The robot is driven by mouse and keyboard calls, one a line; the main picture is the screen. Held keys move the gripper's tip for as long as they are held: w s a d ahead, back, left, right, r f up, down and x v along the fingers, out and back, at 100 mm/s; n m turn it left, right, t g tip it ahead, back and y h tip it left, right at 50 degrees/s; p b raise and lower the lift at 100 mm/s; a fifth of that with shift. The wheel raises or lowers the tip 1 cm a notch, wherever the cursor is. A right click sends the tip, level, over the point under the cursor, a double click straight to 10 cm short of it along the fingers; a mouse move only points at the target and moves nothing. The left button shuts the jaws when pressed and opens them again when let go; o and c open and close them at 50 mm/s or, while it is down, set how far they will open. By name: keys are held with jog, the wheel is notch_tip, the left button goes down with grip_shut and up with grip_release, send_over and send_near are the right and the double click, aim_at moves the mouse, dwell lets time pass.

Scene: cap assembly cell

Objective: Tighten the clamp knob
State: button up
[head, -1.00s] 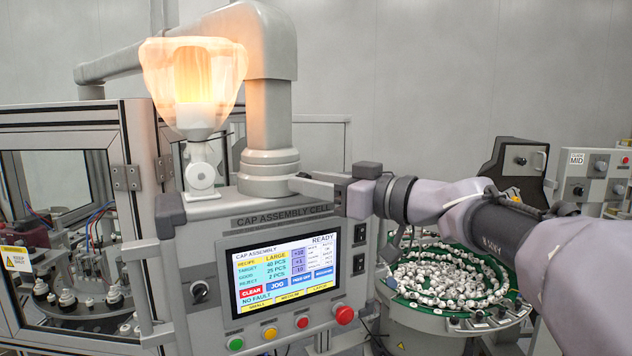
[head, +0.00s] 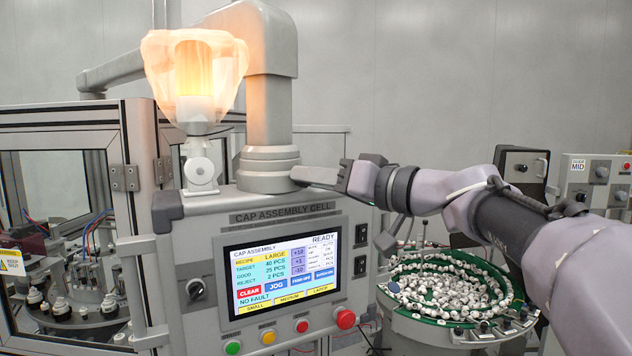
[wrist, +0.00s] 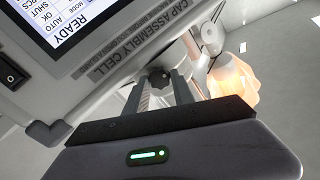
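The clamp knob is a small dark lobed knob (wrist: 159,78), seen in the wrist view between the ends of my two fingers. My gripper (wrist: 159,84) has its fingers apart, one on either side of the knob; whether the tips touch it is unclear. In the head view my gripper (head: 306,175) reaches in from the right, level with the collar at the foot of the grey column (head: 269,170). The knob cannot be made out in the head view.
The panel with its lit screen (head: 283,275) lies just below my gripper. A glowing lamp (head: 195,80) stands left of the column. A bowl of caps (head: 450,285) is under my arm at the right. A glazed enclosure (head: 65,210) is at the left.

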jog(key=o, duration=0.4)
jog(key=shift+o, duration=0.2)
jog(key=b+v, duration=0.4)
jog(key=v, duration=1.3)
jog(key=shift+s+d, duration=0.15)
jog(key=shift+s, duration=0.1)
